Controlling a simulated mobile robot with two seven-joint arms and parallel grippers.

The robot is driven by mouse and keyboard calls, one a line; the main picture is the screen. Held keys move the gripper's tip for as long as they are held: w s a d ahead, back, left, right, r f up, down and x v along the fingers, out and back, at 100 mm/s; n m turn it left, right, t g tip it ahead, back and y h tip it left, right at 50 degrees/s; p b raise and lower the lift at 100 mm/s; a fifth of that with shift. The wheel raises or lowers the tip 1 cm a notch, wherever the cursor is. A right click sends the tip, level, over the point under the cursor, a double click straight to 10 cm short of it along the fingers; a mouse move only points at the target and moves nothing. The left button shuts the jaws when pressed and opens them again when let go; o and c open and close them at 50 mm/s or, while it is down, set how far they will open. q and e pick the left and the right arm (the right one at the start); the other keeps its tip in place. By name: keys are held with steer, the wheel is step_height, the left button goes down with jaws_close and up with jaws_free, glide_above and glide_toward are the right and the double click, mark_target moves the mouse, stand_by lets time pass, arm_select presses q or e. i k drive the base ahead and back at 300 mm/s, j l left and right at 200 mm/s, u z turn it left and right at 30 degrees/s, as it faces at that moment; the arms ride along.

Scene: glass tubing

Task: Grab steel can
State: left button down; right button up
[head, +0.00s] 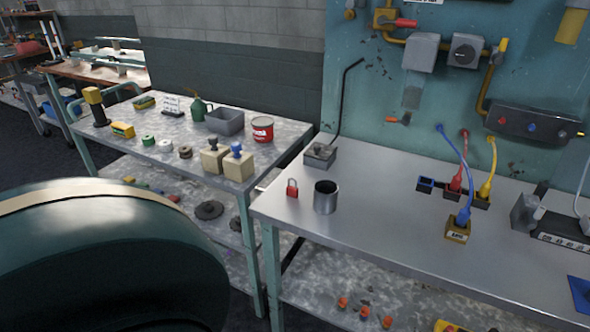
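A steel can (326,200), grey and open at the top, stands upright on the metal workbench (380,225) near its left end. Its dark inside shows from above. A small red padlock (292,188) stands just to its left. A red and white labelled can (262,130) stands on the other table, at its right end. Neither of my grippers shows in the head view.
A large dark green rounded object with a tan band (100,260) fills the lower left. A grey box with a bent black rod (320,154) stands behind the can. Cabled plugs (458,228) stand to the right. The bench's front middle is clear.

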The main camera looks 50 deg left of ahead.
mark_target(326, 192)
steer(key=u, duration=1.3)
